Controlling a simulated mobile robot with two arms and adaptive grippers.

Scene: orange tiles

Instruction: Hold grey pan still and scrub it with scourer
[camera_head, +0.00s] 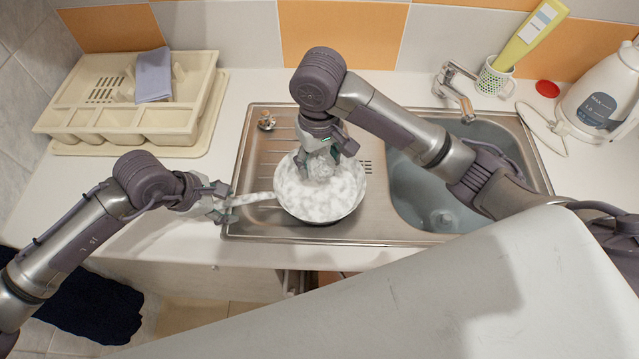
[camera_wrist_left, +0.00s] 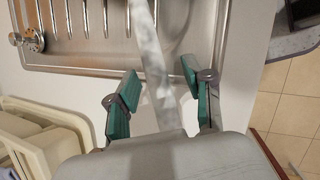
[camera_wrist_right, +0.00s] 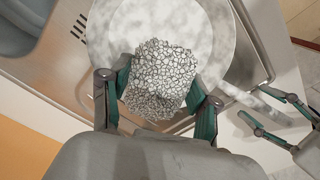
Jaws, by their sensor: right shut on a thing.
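The grey pan (camera_head: 345,190) lies on the steel drainboard, its inside covered with white, mottled, foam-like patches. Its handle (camera_head: 256,198) points left. My left gripper (camera_head: 222,203) is at the handle's end. In the left wrist view the handle (camera_wrist_left: 152,60) runs between the open fingers (camera_wrist_left: 160,95), with a gap on each side. My right gripper (camera_head: 328,150) is over the pan from above, shut on the scourer (camera_head: 320,170). In the right wrist view the grey, curly scourer (camera_wrist_right: 157,80) sits between the fingers over the pan (camera_wrist_right: 212,35); whether it touches the pan is hidden.
The sink basin (camera_head: 420,195) with a tap (camera_head: 455,92) is right of the pan. A beige dish rack (camera_head: 120,125) with a folded cloth (camera_head: 153,75) stands at left.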

